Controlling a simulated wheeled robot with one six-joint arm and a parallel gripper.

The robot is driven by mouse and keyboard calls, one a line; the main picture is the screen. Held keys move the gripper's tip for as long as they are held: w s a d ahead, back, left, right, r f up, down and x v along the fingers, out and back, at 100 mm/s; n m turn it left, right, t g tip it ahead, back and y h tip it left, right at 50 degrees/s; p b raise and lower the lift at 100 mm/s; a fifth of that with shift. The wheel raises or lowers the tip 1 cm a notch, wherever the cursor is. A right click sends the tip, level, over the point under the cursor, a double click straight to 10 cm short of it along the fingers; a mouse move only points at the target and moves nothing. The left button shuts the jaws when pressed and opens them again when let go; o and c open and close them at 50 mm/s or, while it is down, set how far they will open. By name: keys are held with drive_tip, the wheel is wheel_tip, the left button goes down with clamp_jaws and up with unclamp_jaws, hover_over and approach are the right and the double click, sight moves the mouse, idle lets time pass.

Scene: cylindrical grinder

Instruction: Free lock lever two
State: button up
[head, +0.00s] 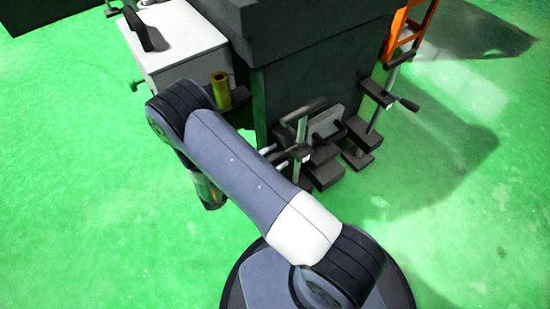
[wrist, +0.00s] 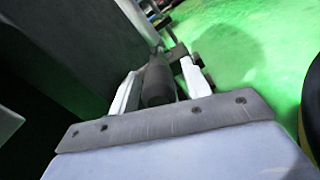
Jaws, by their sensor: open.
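Two lock levers with dark grips show on the grey machine in the head view: a nearer lever (head: 304,112) in front and a farther lever (head: 405,102) at the right. I cannot tell which is numbered two. In the wrist view my gripper (wrist: 159,72) is open, with a pale finger on each side of a dark, rounded lever grip (wrist: 158,85). I cannot tell whether the fingers touch it.
The machine's dark body (head: 310,75) rises behind the levers. Dark blocks (head: 322,173) jut out low by the nearer lever. A white box (head: 175,45) with a black handle stands left, and a brass cylinder (head: 221,90) is beside it. Green floor (head: 80,200) is clear at left.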

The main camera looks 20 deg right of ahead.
drive_tip(key=shift+d, duration=0.2)
clamp_jaws()
idle(0.5)
